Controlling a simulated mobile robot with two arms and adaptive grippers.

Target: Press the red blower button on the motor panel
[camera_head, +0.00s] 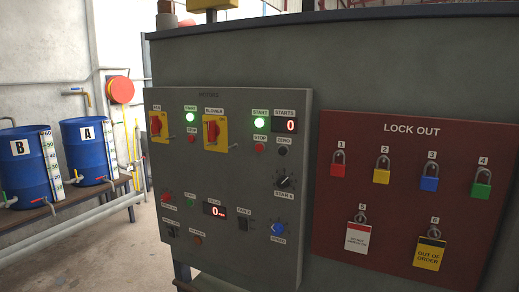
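The grey motor panel (235,180) fills the middle of the head view, facing me at an angle. Its upper right part carries the blower controls: a red rotary switch on a yellow plate (214,132), a lit green start button (259,123), and below it a small red stop button (260,148). A similar red stop button (191,139) sits further left under another lit green button (190,117), beside the leftmost red-on-yellow switch (157,126). Neither of my grippers shows, and nothing covers the red buttons.
A counter display (285,126) reads 0, right of the green blower button. Knobs and a second display (215,210) fill the lower panel. A dark red lockout board (375,140) with several padlocks stands right. Blue drums A (88,150) and B (28,170) are at left.

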